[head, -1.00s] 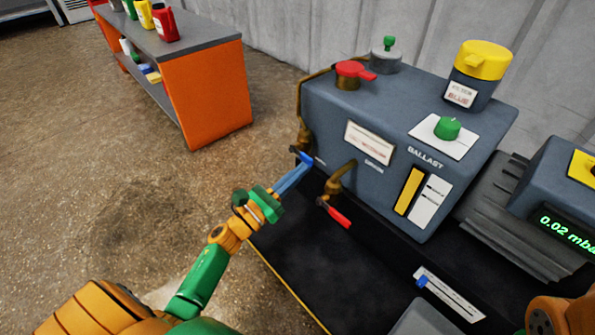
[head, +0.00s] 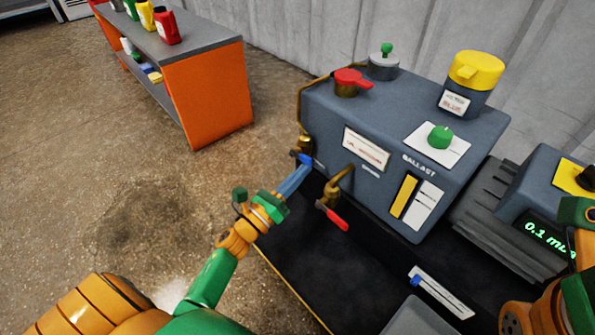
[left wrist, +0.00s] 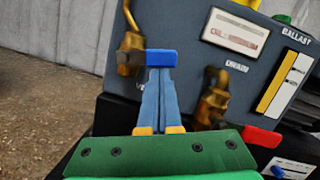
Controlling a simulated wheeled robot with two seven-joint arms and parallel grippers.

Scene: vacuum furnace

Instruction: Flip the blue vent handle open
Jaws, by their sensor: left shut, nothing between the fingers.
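The blue vent handle (head: 304,159) is at the lower left corner of the grey pump housing, by a brass valve (head: 304,144). In the left wrist view the handle (left wrist: 161,58) lies crosswise at my fingertips, its blue end to the right, close to the brass valve body (left wrist: 130,55). My left gripper (head: 301,168) is shut and empty, its light blue fingers together. Its tips (left wrist: 160,70) are at the handle and appear to touch it; the exact contact is hidden. My right gripper is out of view; only part of my right arm shows at the right edge.
A red-handled brass drain valve (head: 336,220) is just right of my left gripper. The pump housing (head: 400,125) carries a red lever (head: 350,79) and green knob (head: 440,136). A gauge display (head: 545,238) reads about 0.1. Open floor lies left, before the orange bench (head: 207,97).

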